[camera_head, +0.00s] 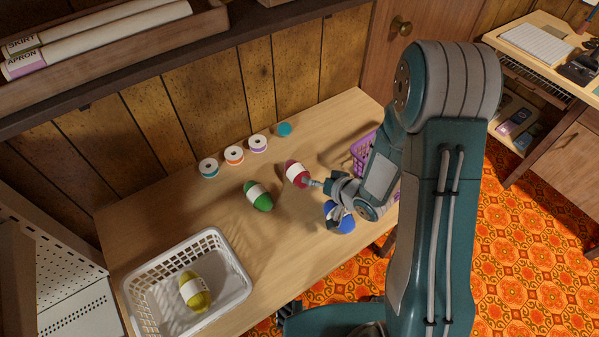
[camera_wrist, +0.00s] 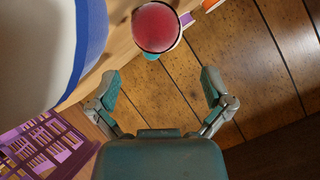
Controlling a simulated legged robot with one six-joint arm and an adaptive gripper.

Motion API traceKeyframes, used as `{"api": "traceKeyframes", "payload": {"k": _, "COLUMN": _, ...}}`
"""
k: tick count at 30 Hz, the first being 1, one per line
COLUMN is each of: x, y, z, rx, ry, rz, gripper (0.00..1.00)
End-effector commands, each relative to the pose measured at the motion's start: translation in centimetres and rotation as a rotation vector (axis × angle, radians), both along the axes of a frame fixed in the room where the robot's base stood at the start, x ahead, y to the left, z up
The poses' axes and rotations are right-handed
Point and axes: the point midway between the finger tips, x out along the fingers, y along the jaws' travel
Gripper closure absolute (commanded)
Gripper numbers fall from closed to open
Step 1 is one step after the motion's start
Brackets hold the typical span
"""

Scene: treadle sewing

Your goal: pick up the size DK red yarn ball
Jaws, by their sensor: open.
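The red yarn ball (camera_head: 297,174) with a white label band lies on the wooden table in the head view. In the wrist view the red ball (camera_wrist: 156,27) shows beyond my fingertips, near the top. My gripper (camera_head: 322,193) is just to its right in the head view. In the wrist view my gripper (camera_wrist: 158,88) is open with nothing between its fingers. The size lettering on the red ball is not readable. Whether a fingertip touches the ball is hard to tell.
A blue ball (camera_head: 346,224) sits close below my gripper and looms large in the wrist view (camera_wrist: 40,50). A green ball (camera_head: 258,196) is left of the red one. A white basket (camera_head: 243,262) holds a yellow ball (camera_head: 194,291). Spools (camera_head: 234,155) line the back; a purple basket (camera_head: 361,152) stands right.

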Motion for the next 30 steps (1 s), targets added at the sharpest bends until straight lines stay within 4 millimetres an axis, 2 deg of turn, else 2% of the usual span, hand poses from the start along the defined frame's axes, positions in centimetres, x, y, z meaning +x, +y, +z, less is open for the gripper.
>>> {"api": "traceKeyframes", "payload": {"k": 18, "x": 5.0, "y": 4.3, "z": -3.9, "rx": -0.001, "ry": -0.001, "rz": 0.001, "gripper": 0.00}}
{"api": "traceKeyframes", "payload": {"k": 26, "x": 5.2, "y": 4.6, "z": -4.2, "rx": -0.001, "ry": 0.000, "rz": -0.001, "gripper": 0.00}}
{"api": "traceKeyframes", "payload": {"k": 27, "x": 5.2, "y": 4.6, "z": -4.2, "rx": -0.002, "ry": 0.001, "rz": -0.001, "gripper": 0.04}}
{"api": "traceKeyframes", "payload": {"k": 29, "x": 5.2, "y": 4.5, "z": -4.2, "rx": -0.002, "ry": 0.001, "rz": -0.001, "gripper": 0.31}}
{"api": "traceKeyframes", "payload": {"k": 30, "x": 5.2, "y": 4.5, "z": -4.2, "rx": -0.002, "ry": 0.001, "rz": -0.001, "gripper": 0.49}}
